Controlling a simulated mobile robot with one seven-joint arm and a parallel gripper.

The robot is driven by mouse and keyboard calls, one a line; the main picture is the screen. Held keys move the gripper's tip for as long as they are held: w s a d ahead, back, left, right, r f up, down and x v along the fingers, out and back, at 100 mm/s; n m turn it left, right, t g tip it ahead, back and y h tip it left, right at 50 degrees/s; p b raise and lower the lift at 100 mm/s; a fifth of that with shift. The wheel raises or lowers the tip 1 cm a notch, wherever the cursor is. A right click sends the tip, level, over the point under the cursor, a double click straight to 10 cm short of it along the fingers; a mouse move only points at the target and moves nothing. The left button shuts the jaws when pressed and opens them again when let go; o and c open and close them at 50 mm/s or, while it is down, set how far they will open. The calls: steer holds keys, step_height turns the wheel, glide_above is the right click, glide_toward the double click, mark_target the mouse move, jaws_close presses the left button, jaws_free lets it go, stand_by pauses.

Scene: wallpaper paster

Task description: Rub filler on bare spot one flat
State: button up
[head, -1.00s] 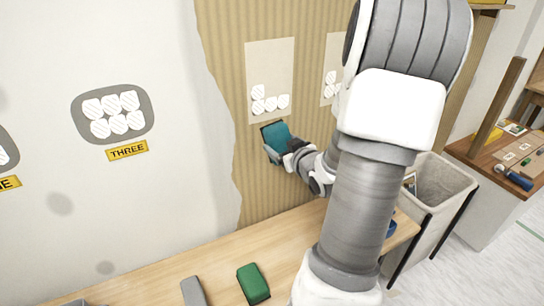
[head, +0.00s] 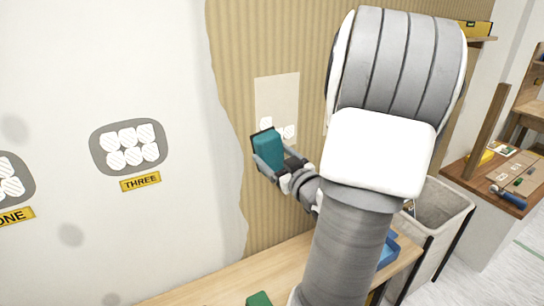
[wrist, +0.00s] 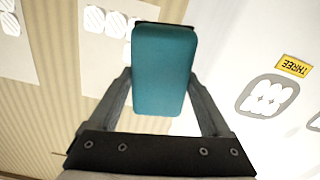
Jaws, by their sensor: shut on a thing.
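Bare spot one is a grey rounded patch (head: 28,172) with white hatched filler pieces (head: 12,187), cut off by the left edge of the head view. Its yellow label ONE (head: 15,216) sits below it. My gripper (wrist: 160,80) is shut on a teal block (head: 268,150), which also fills the middle of the wrist view (wrist: 165,55). The block is well to the right of spot one, in front of the ribbed wall and overlapping the lower part of a beige panel (head: 277,93). Whether it touches the wall cannot be told.
Spot three (head: 105,140) is a similar grey patch with filler, between spot one and my gripper. A wooden bench (head: 215,282) with a green block (head: 258,299) runs below the wall. A grey bin (head: 440,205) and a side table (head: 490,172) stand at right.

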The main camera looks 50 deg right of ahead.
steer(key=b+x, duration=0.1)
steer(key=x, duration=0.5)
steer(key=shift+w+b, duration=0.25)
steer(key=shift+b, duration=0.05)
steer(key=shift+x, duration=1.3)
stand_by(1.5)
stand_by(1.0)
stand_by(0.8)
stand_by(0.8)
steer(key=shift+s+d, duration=0.3)
steer(key=shift+d, duration=0.55)
steer(key=shift+s+d, duration=0.3)
steer(key=shift+d, duration=0.6)
steer(key=shift+s+d, duration=0.3)
steer(key=shift+d, duration=0.55)
